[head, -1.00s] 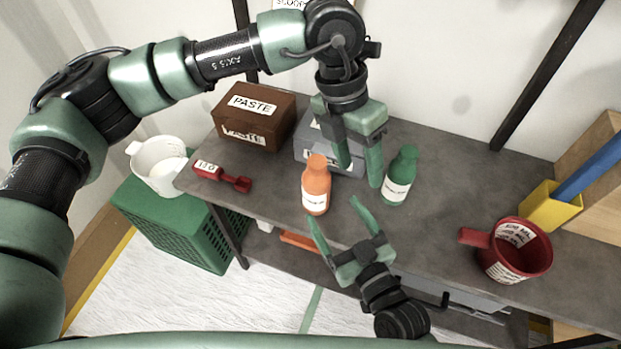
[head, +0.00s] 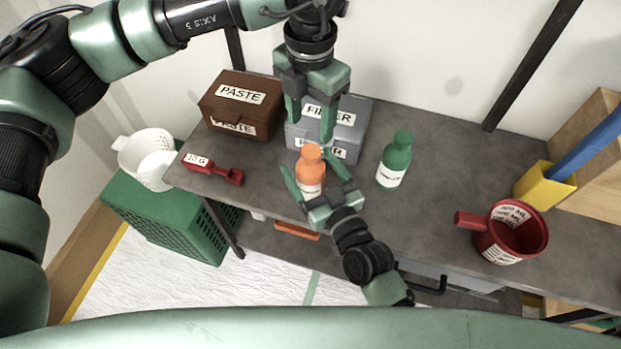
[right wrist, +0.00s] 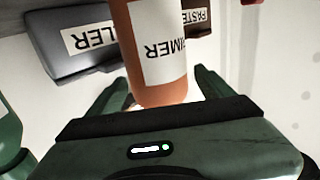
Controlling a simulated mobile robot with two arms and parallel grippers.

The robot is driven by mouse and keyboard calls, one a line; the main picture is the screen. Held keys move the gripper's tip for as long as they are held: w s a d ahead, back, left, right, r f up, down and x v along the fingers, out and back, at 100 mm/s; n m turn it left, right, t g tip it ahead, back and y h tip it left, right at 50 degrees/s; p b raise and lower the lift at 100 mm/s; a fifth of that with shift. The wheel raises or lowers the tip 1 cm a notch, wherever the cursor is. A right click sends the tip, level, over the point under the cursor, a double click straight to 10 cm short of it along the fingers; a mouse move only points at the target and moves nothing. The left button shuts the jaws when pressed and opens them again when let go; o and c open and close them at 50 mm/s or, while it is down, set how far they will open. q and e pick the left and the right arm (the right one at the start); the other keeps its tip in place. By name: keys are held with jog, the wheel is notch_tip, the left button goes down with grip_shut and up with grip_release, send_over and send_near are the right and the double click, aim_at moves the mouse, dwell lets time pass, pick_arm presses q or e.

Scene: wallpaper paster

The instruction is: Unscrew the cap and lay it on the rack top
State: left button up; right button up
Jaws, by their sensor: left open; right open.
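An orange bottle (head: 311,176) with an orange cap (head: 311,152) and a white label stands upright on the rack top (head: 260,178) near its front edge. In the right wrist view the bottle (right wrist: 160,85) stands between my right fingers. My right gripper (head: 312,165) is open around the lower bottle, one finger on each side; I cannot tell if they touch it. My left gripper (head: 311,128) is open and points down, above and behind the bottle cap. A green bottle (head: 393,165) with a green cap stands to the right.
A grey filler box (head: 352,118) and a brown paste box (head: 265,98) stand behind. A red measuring jug (head: 512,235) and a yellow holder (head: 545,188) are at right. The rack top between green bottle and jug is clear.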

aim_at(311, 151)
grip_shut()
pick_arm(q)
jog(key=m, duration=1.9)
jog(key=shift+m, duration=0.3)
jog(key=m, duration=0.7)
jog(key=shift+f+m, duration=0.3)
notch_tip(311, 151, down, 7)
jog(key=shift+f, duration=0.2)
